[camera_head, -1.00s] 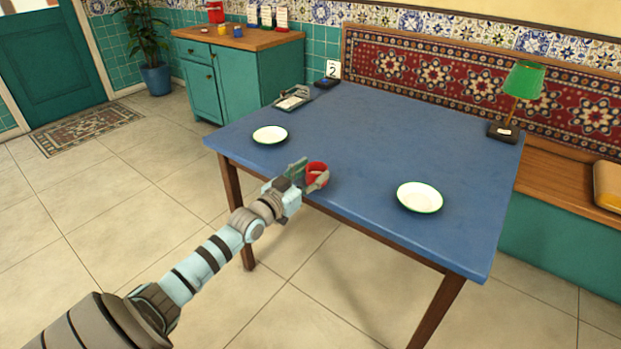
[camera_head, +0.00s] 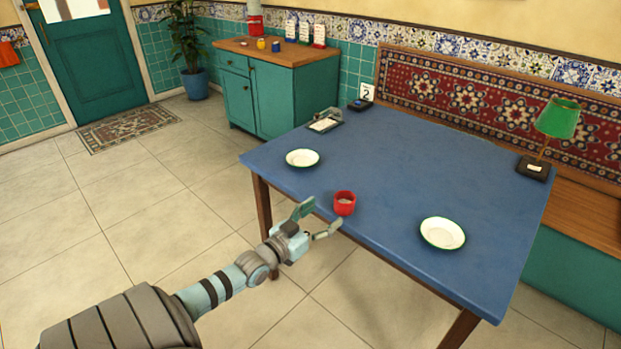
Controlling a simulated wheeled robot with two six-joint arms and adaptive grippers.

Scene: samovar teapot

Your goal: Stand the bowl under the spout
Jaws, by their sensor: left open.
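A small red bowl (camera_head: 344,204) stands upright near the front edge of the blue table (camera_head: 400,165), between two plates. My left gripper (camera_head: 317,219) is open and empty just in front of the bowl, at the table's front edge. Its fingers are apart from the bowl. I see no clear spout; a small red object (camera_head: 254,23) stands at the back of the teal cabinet, too small to tell what it is. My right gripper is not in view.
White plates lie left (camera_head: 302,158) and right (camera_head: 443,233) on the table. A green lamp (camera_head: 558,120), a number card (camera_head: 367,92) and a small tray (camera_head: 325,120) stand near its back. The teal cabinet (camera_head: 275,85) holds small jars.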

